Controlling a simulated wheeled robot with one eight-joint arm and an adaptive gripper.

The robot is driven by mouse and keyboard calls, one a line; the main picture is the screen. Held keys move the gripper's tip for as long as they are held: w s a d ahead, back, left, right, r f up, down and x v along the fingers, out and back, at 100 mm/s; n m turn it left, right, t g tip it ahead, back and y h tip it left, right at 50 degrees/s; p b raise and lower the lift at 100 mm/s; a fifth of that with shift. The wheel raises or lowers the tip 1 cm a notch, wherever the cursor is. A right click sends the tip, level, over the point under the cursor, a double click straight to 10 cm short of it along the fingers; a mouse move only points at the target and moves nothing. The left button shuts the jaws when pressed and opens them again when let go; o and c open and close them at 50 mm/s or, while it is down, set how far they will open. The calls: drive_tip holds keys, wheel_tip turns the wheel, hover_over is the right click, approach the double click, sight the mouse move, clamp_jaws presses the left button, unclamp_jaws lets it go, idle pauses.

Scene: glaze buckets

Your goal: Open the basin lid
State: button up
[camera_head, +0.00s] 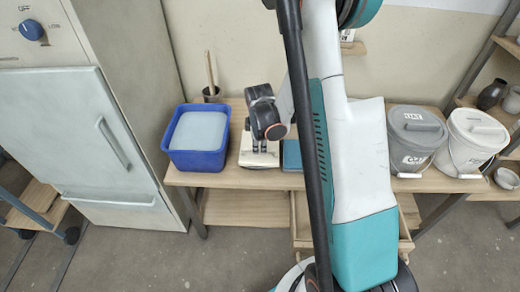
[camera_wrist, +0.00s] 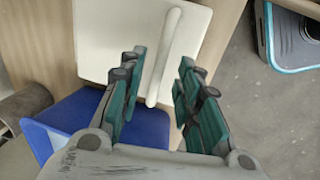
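The blue basin (camera_head: 197,140) stands at the left end of the wooden table, with a smooth pale blue surface inside its rim. I cannot tell whether that surface is a lid or the contents. Part of the basin shows at the lower left of the wrist view (camera_wrist: 140,124). A flat white plate with a raised bar (camera_wrist: 164,58) lies to its right; its front shows in the head view (camera_head: 259,159). My gripper (camera_wrist: 161,61) is open, its fingers either side of the bar's line, with a gap to each. In the head view, my gripper (camera_head: 266,146) hangs over the white plate.
A grey lidded bucket (camera_head: 413,140) and a white lidded bucket (camera_head: 470,143) stand on the right of the table (camera_head: 235,180). A dark pot (camera_head: 211,94) with an upright stick is behind the basin. A large pale cabinet (camera_head: 75,130) stands on the left.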

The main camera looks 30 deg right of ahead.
drive_tip(key=shift+w+d+f, duration=0.1)
drive_tip(key=shift+w+f, duration=0.05)
drive_tip(key=shift+f, duration=0.75)
clamp_jaws()
drive_tip(key=shift+r, duration=0.15)
